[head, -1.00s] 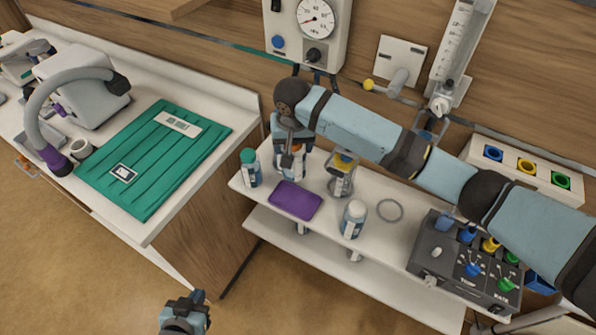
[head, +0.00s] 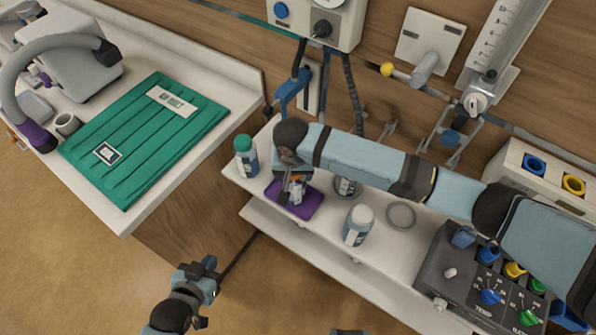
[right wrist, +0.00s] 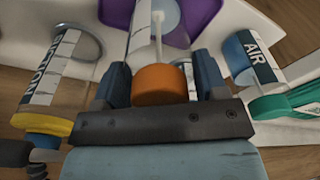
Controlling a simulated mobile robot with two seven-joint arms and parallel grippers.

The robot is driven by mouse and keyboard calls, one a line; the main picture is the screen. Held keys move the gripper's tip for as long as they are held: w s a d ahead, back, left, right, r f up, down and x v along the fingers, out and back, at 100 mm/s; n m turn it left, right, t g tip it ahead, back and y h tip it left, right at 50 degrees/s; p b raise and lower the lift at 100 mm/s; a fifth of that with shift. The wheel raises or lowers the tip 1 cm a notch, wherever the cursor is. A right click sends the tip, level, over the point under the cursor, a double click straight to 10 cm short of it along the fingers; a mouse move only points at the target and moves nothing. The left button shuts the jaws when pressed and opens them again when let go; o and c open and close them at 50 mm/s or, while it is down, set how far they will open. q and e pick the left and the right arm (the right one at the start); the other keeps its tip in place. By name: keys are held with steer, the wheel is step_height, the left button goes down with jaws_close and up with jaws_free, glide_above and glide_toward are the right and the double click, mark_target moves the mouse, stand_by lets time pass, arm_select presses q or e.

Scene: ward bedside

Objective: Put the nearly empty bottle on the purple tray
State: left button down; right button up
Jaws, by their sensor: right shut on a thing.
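My right gripper (head: 295,190) is shut on a small bottle with an orange cap (right wrist: 160,85). The bottle (head: 298,187) is upright over the purple tray (head: 312,203). Whether its base touches the tray I cannot tell. In the right wrist view the cap is between the two fingers, and the purple tray (right wrist: 203,18) shows beyond it. The liquid level in the bottle cannot be made out. My left gripper (head: 207,277) is low at the left, away from the shelf and empty; its jaw opening is unclear.
A green-capped bottle (head: 246,157) stands left of the tray and a white-capped bottle (head: 358,226) right of it. A clear jar (head: 347,187) is partly hidden behind my right arm. A grey ring (head: 401,215) and a control box (head: 480,275) are further right.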

steer(key=shift+w+d+f, duration=0.1)
steer(key=shift+w+d, duration=0.05)
steer(key=shift+s+a, duration=0.2)
steer(key=shift+s, duration=0.15)
steer(key=o, duration=1)
steer(key=shift+o, duration=1.1)
steer(key=shift+w, duration=0.15)
arm_select(q)
steer(key=shift+w+d+r, duration=0.15)
steer(key=shift+w+r, duration=0.1)
arm_select(e)
steer(key=shift+r, duration=0.4)
arm_select(q)
steer(key=shift+d+f, duration=0.15)
steer(key=shift+f, duration=0.15)
arm_select(e)
steer(key=r, duration=0.3)
steer(key=s+r, duration=0.1)
steer(key=r, duration=0.7)
steer(key=shift+s+r, duration=0.25)
